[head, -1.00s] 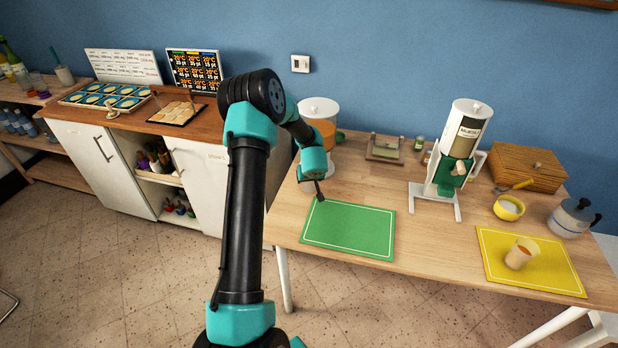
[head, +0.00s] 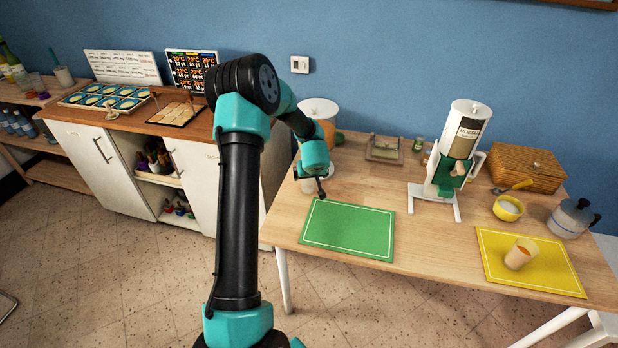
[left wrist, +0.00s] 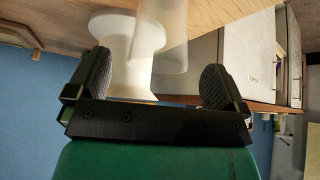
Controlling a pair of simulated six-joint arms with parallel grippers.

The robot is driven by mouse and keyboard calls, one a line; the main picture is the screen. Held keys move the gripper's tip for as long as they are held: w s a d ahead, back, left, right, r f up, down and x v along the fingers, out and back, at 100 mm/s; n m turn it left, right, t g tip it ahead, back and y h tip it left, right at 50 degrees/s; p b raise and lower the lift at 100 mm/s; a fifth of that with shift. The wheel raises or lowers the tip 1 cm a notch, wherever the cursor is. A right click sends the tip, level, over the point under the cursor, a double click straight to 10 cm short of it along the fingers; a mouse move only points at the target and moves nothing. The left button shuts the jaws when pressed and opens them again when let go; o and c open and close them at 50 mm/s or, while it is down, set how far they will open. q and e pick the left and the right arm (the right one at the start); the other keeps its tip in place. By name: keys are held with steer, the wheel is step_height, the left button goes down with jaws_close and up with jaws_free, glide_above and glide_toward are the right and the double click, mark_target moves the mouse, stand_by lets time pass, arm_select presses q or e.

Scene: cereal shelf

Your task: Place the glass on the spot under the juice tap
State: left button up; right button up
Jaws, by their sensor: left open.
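My left gripper (head: 309,184) is open at the left end of the table, just behind the green mat. A clear glass (left wrist: 170,42) shows between the spread fingers (left wrist: 155,82) in the left wrist view, nearer the right finger in picture terms. The fingers are not closed on it. In the head view the glass (head: 307,187) is small and partly hidden by the gripper. The juice dispenser (head: 318,106), with a white lid and orange juice, stands behind the gripper; my arm hides its tap and the spot below. Its white base (left wrist: 115,38) shows beyond the glass. My right gripper is out of view.
The green mat (head: 347,228) is empty. A white cereal dispenser (head: 461,150) stands mid-table.

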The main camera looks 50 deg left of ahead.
arm_select(q)
steer(key=v, duration=0.7)
steer(key=shift+d, duration=0.1)
